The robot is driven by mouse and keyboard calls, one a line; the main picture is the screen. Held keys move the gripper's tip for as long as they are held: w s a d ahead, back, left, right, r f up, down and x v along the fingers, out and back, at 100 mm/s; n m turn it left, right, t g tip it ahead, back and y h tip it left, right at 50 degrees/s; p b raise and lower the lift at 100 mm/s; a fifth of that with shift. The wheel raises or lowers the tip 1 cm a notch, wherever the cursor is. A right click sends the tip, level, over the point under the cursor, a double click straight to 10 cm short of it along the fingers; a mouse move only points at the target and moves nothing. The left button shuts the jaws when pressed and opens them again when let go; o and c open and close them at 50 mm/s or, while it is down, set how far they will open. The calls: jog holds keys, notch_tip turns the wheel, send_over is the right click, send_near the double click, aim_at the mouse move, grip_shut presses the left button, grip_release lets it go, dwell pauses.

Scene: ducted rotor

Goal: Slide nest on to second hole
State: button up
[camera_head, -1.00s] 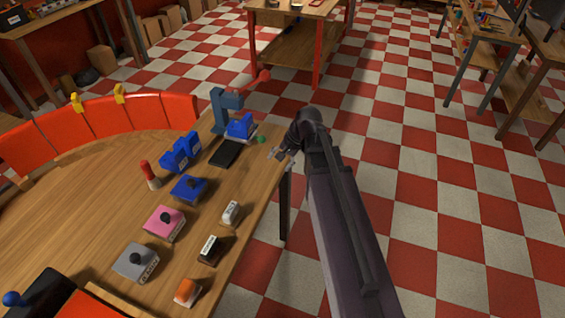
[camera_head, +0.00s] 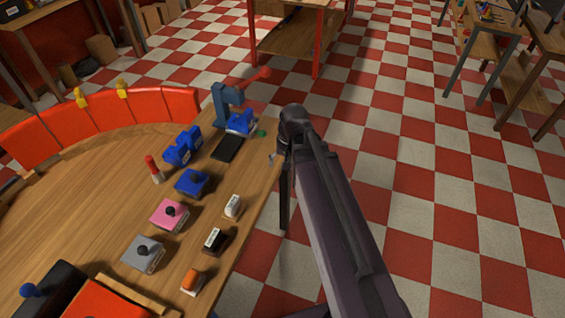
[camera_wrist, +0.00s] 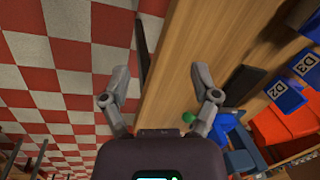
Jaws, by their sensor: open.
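A blue-grey lever press (camera_head: 227,105) with a red-knobbed handle stands near the far right corner of the wooden table. A blue block (camera_head: 240,123), seemingly the nest, sits at its foot, with a small green knob (camera_head: 262,133) on its right. No holes can be made out. In the wrist view the green knob (camera_wrist: 188,117) shows just beside my right finger, which partly hides the blue block (camera_wrist: 223,128). My gripper (camera_wrist: 160,93) is open and empty, fingers wide apart over the table edge. In the head view it is mostly hidden behind my arm.
A black plate (camera_head: 227,148) lies before the press. Blue blocks (camera_head: 183,146), a blue stamp-like piece (camera_head: 191,182), a pink one (camera_head: 169,213) and a grey one (camera_head: 143,252) stand along the table (camera_head: 90,205). Checkered floor right of the table is open.

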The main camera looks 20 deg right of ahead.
jog(key=w+f+m+y+b, duration=0.1)
jog(key=w+m+b, duration=0.1)
jog(key=w+m, duration=0.1)
jog(key=w+d+f+m+t+y+b, duration=0.1)
jog(key=w+f+m+y+b, duration=0.1)
jog(key=w+m+b, duration=0.1)
jog(key=w+d+f+m+t+y+b, duration=0.1)
jog(key=w+f+m+y+b, duration=0.1)
jog(key=w+b, duration=0.1)
jog(key=shift+w+d+m, duration=0.2)
jog(key=shift+w+m, duration=0.15)
jog(key=shift+m, duration=0.05)
jog(key=w+d+m+y+b, duration=0.1)
jog(key=w+d+m+t+y+b, duration=0.1)
jog(key=w+m+b, duration=0.1)
jog(key=w+d+m+t+y+b, duration=0.1)
jog(key=w+m, duration=0.1)
jog(key=shift+w+d+f+b, duration=0.1)
jog(key=shift+d+f+b, duration=0.05)
jog(key=shift+d+b, duration=0.25)
jog(key=w+d+m, duration=0.1)
jog(key=w+d+r+m+t+y+b, duration=0.1)
jog(key=m, duration=0.1)
jog(key=w+d+m+t+b, duration=0.1)
jog(key=d, duration=0.1)
jog(key=shift+w+d+r+m+y, duration=0.1)
jog(key=shift+w+r+m+y, duration=0.05)
jog(key=shift+m+y, duration=0.25)
jog(key=shift+b, duration=0.3)
